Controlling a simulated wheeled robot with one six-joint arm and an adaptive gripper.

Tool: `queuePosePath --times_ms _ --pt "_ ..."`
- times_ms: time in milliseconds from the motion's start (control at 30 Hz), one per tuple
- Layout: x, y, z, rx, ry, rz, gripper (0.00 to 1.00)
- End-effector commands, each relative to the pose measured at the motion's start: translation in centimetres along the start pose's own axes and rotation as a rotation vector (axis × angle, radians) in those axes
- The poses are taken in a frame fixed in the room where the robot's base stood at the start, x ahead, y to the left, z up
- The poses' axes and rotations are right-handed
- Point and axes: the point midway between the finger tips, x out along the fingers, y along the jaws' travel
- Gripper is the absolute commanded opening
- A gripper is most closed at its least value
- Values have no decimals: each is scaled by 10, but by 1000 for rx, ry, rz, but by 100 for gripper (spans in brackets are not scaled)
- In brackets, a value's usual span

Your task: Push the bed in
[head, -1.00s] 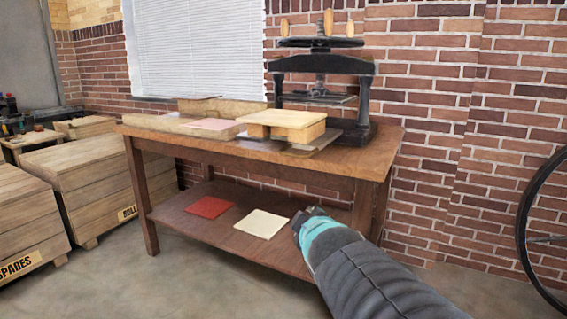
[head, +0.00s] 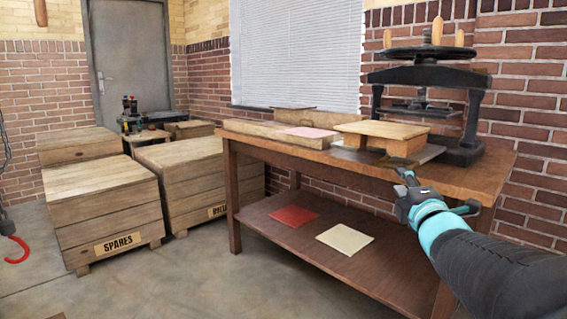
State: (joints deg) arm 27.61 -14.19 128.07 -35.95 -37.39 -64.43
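The hand press (head: 428,85) is black, with a round top wheel and wooden handles, and stands at the right end of the wooden table (head: 300,158). Its flat dark bed (head: 430,153) sticks out from the press toward the front left. A pale wooden board on blocks (head: 383,130) sits on the bed. My gripper (head: 437,188) is at the table's front edge, below and in front of the bed and apart from the board in the picture. Its fingers look spread, with nothing between them. Whether it touches the table edge cannot be told.
A wooden slab (head: 277,132) with a pink sheet (head: 308,132) lies left of the bed. The lower shelf (head: 290,238) holds a red sheet (head: 295,217) and a cream sheet (head: 345,238). Wooden crates (head: 105,210) stand at left. Floor before them is clear.

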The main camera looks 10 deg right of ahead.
Motion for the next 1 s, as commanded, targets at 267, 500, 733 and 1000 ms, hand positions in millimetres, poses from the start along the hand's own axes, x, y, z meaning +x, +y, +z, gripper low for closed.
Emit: queuePosePath --times_ms 267,500,733,1000 --pt "51 0 -1 2 2 -1 37" --pt "78 0 0 2 0 -1 37" --pt "85 0 0 1 0 0 37" --pt "85 0 0 1 -1 0 17"
